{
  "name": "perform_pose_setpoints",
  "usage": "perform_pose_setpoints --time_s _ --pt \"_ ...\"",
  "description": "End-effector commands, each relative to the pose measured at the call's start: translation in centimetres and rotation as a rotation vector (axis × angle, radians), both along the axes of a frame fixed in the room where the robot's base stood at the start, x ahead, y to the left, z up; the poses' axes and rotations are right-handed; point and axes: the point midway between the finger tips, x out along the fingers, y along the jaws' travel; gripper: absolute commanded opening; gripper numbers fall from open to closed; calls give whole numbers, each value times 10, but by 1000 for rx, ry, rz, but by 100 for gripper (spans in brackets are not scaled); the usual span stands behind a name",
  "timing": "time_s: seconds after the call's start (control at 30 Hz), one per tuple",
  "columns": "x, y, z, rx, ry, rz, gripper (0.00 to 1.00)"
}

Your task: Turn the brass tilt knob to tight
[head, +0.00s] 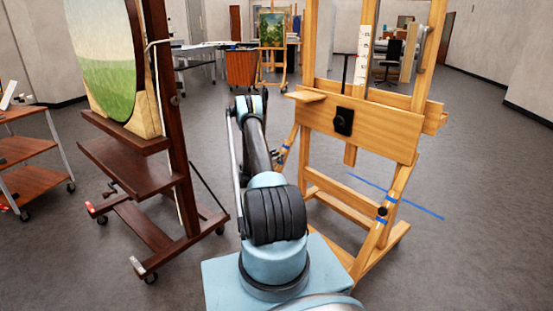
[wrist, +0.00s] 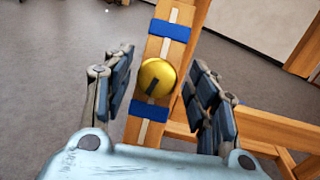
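In the wrist view a round brass knob (wrist: 157,78) with a dark mark across its face sits on a wooden easel leg, between two blue bands. My gripper (wrist: 164,85) is open. One dark finger is on each side of the knob, with visible gaps, and neither finger appears to touch it. The pale easel (head: 365,130) stands right of my arm in the head view. Its left leg (head: 291,140) shows blue bands near my arm's far end. The brass knob cannot be made out there, and my gripper is mostly hidden by my arm.
A black knob (head: 344,121) is on the easel's front board. A dark easel (head: 165,150) with a painting stands left. Grey floor lies open between the easels.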

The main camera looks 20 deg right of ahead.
Motion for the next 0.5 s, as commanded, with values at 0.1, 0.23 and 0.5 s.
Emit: perform_pose_setpoints --time_s 0.1,0.23,0.5 --pt "1 3 0 0 0 3 26" --pt "1 4 0 0 0 3 10" --pt "1 5 0 7 -18 -6 10"
